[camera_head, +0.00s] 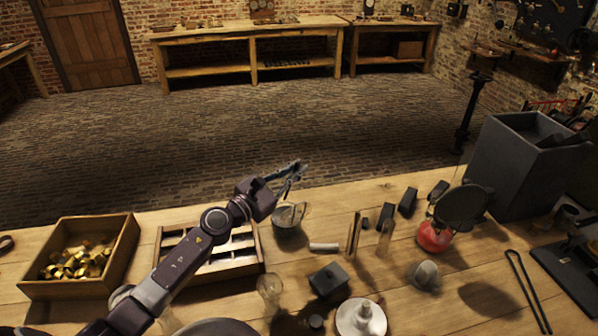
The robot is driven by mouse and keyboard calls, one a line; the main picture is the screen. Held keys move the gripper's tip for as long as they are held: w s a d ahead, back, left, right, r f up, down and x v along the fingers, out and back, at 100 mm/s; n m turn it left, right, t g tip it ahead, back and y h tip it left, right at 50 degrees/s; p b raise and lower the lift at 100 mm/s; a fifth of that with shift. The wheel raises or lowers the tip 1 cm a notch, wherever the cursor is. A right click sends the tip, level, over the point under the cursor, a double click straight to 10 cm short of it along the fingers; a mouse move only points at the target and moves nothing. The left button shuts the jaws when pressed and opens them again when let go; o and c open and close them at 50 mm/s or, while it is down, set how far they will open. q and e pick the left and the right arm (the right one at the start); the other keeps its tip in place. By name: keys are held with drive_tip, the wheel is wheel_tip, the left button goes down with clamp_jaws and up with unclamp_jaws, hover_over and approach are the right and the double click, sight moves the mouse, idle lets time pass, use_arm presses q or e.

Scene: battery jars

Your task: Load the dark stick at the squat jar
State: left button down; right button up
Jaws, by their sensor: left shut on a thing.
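My left arm reaches in from the lower left over a wooden rack. My left gripper (292,176) is raised above the far part of the table, shut on a thin dark piece that looks like the dark stick (284,171). The stick and fingers overlap, so its exact outline is hard to tell. A squat jar (287,228), grey below with a clear rim, stands on the table just below the gripper. The gripper is above and apart from it. A light rod-like shape shows at its mouth. My right gripper is not in view.
The slotted wooden rack (259,267) and a wooden box (121,262) of brass pieces stand left. A grey bin (510,165) is far right.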

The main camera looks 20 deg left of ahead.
use_arm(q)
drive_tip(key=shift+f, duration=0.4)
drive_tip(key=shift+d+f+b, duration=0.15)
drive_tip(key=shift+f+b, duration=0.2)
drive_tip(key=shift+b, duration=0.25)
wheel_tip(320, 180, down, 4)
drive_tip(key=b, duration=0.3)
drive_tip(key=shift+f+b, duration=0.1)
drive_tip(key=shift+b, duration=0.2)
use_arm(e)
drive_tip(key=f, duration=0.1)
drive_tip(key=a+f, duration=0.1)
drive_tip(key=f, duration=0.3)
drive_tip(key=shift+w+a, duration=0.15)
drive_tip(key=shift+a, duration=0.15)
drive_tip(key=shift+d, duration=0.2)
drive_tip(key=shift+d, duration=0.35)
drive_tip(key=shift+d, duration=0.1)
use_arm(q)
drive_tip(key=shift+f+b, duration=0.3)
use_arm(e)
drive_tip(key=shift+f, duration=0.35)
